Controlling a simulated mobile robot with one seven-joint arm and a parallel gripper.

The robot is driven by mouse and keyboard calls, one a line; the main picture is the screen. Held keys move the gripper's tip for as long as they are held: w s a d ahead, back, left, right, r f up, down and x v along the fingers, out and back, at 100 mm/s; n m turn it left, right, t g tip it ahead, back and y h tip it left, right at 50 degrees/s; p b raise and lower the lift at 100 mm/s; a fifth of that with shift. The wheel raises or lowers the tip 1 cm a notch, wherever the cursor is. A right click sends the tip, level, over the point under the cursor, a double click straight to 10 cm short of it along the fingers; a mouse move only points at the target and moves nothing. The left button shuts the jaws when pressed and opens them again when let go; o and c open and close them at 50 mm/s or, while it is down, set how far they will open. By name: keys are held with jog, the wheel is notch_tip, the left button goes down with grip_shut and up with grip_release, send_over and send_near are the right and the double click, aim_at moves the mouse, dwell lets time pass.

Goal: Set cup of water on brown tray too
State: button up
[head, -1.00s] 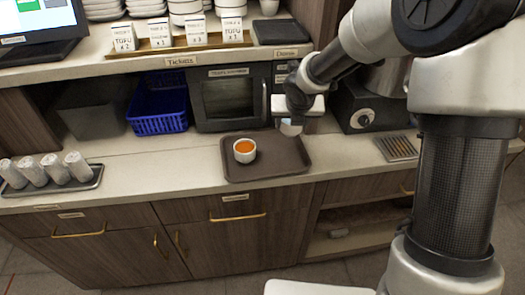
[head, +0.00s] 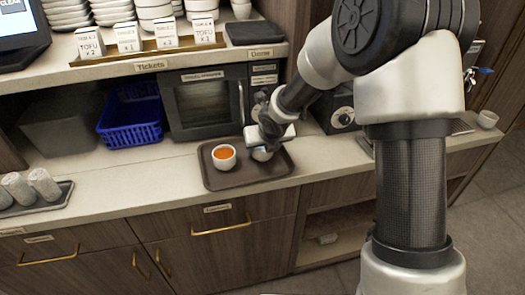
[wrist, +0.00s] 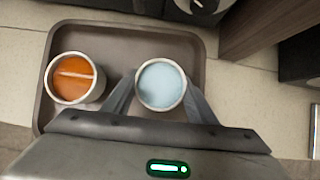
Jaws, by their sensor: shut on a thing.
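The brown tray (head: 225,181) lies on the counter in the head view, and it fills much of the wrist view (wrist: 120,38). A white cup with orange liquid (head: 224,158) stands on its left part, also in the wrist view (wrist: 72,78). The cup of water (wrist: 161,84), with pale blue liquid, is between my gripper's fingers (wrist: 160,92), over the right part of the tray. My gripper (head: 263,150) is shut on this cup, which is partly hidden in the head view (head: 262,155). I cannot tell whether its base touches the tray.
A microwave (head: 207,105) and a blue basket (head: 130,122) stand behind the tray. A small white cup (head: 487,119) is far right. Counter left of the tray is clear.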

jog(key=o, duration=0.8)
jog(key=shift+f, duration=0.15)
jog(key=shift+c, duration=0.2)
jog(key=o, duration=0.4)
jog(key=shift+o, duration=0.2)
jog(key=shift+s+r, duration=0.1)
jog(key=shift+r, duration=0.35)
jog(key=p+v, duration=0.5)
jog(key=v, duration=0.6)
jog(key=shift+s+r, duration=0.15)
jog(key=shift+s, duration=0.1)
jog(key=shift+d, duration=0.1)
